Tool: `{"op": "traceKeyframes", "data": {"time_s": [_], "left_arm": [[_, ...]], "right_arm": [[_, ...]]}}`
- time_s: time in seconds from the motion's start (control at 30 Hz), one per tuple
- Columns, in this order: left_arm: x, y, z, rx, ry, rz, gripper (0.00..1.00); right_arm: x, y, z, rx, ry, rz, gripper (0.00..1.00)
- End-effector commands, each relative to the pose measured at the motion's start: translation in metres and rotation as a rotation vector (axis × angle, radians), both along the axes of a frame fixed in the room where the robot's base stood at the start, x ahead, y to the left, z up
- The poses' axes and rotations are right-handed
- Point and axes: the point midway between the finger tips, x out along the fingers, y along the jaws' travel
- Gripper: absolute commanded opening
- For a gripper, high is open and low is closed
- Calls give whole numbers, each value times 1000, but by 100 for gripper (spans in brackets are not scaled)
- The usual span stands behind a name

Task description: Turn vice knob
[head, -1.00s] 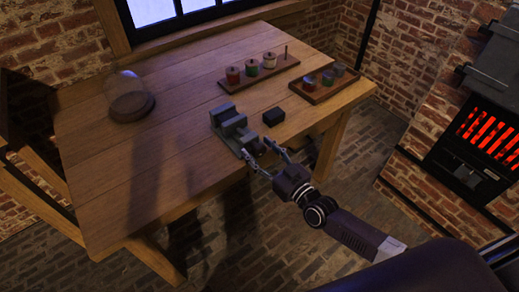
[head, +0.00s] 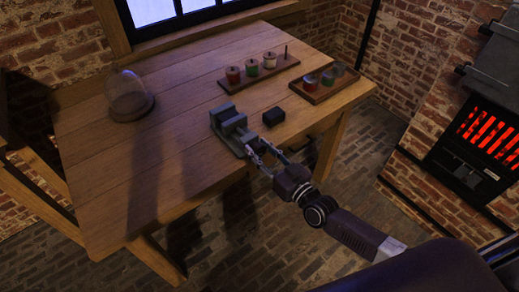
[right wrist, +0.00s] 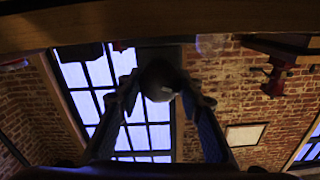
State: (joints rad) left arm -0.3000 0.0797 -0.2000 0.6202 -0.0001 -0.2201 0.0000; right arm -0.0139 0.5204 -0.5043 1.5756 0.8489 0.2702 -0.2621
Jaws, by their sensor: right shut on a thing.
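The grey metal vice (head: 230,124) stands at the near right edge of the wooden table in the head view. Its knob (right wrist: 160,80) shows as a dark round shape in the right wrist view, between the two fingers. My right gripper (head: 258,151) reaches in from the lower right at the near end of the vice and is shut on the knob. In the head view the fingers largely hide the knob. My left gripper is not in view.
A small black block (head: 273,116) lies just right of the vice. A rack of spools (head: 259,70) and a tray of jars (head: 324,84) are farther back. A glass dome (head: 128,97) stands at the left. The table (head: 145,180) is clear in front.

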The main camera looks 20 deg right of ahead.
Motion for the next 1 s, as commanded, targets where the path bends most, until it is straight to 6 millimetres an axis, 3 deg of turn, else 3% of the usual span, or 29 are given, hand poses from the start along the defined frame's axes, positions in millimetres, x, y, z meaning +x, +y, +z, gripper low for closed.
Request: {"op": "traceKeyframes", "data": {"time_s": [0.17, 0.2, 0.37, 0.73, 1.0], "left_arm": [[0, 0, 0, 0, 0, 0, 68], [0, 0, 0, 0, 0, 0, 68], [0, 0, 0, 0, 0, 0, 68], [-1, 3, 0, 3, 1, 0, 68], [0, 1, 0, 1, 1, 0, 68]], "right_arm": [[0, 0, 0, 1, 0, 0, 10], [0, 0, 0, 1, 0, 0, 35], [0, 0, 0, 0, 0, 0, 52], [-5, -2, 0, 0, 1, 0, 52], [-48, -17, -2, -2, 5, 1, 52]]}}
